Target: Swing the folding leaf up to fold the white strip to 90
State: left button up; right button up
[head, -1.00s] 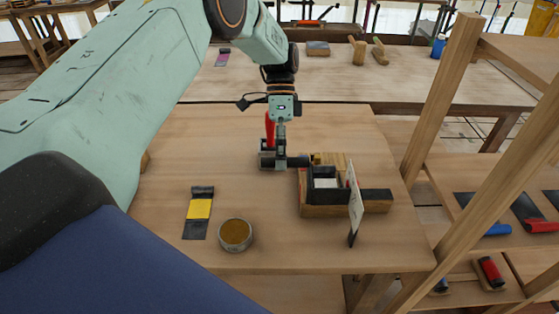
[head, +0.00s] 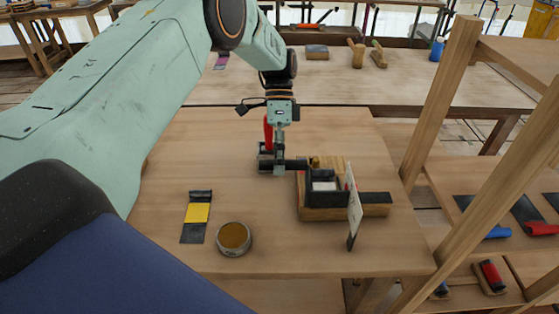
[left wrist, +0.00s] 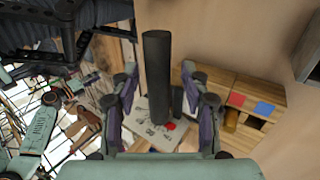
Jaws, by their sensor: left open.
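The folding fixture is a wooden base (head: 330,213) with black metal parts (head: 327,199) on the right half of the table. A small pale patch, perhaps the white strip (head: 324,186), shows between the black parts; its fold angle is unclear. A dark bar (head: 297,164) sticks out left from the fixture. My left gripper (head: 279,170) points down at this bar's left end. In the left wrist view the open fingers (left wrist: 161,128) stand either side of a dark round bar (left wrist: 157,75), with gaps visible; contact is not clear. My right gripper is not in view.
A thin white card (head: 354,207) stands upright at the fixture's right. A red-handled tool (head: 268,132) stands just behind my gripper. A round tin (head: 234,238) and a yellow-and-black piece (head: 198,213) lie front left. A wooden post (head: 440,130) rises at the right. The front middle is clear.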

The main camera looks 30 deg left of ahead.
pick_arm(q)
jog(key=shift+r, duration=0.2)
jog(key=v, duration=0.7)
jog(key=shift+w+a, duration=0.1)
jog(key=shift+w, duration=0.05)
